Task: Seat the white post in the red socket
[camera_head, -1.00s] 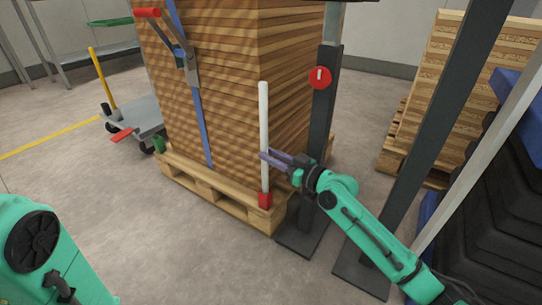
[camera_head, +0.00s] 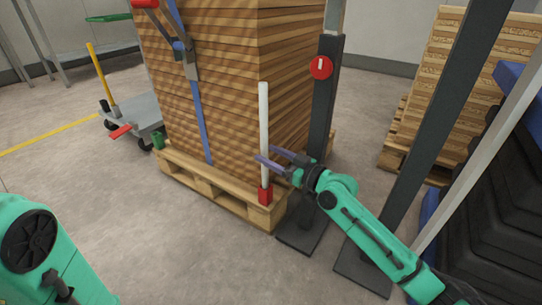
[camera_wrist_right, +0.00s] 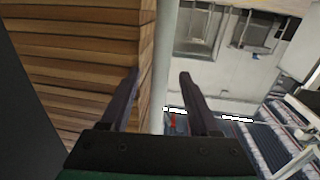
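The white post (camera_head: 264,112) stands upright at the front corner of the wood stack, with its lower end at the red socket (camera_head: 265,195) on the pallet. I cannot tell how deep the end sits inside. My right gripper (camera_head: 263,157) is at the post's lower half, with its fingers spread. One finger crosses in front of the post and the other's tip is by its right side. In the right wrist view the post (camera_wrist_right: 166,62) shows between the two open fingers (camera_wrist_right: 159,75), with a gap on each side. My left gripper is out of view.
The strapped wood stack (camera_head: 225,90) rests on a pallet (camera_head: 228,201). A dark upright with a red round knob (camera_head: 320,68) stands right of the post, near my right arm. Black trays (camera_head: 490,215) are at the right.

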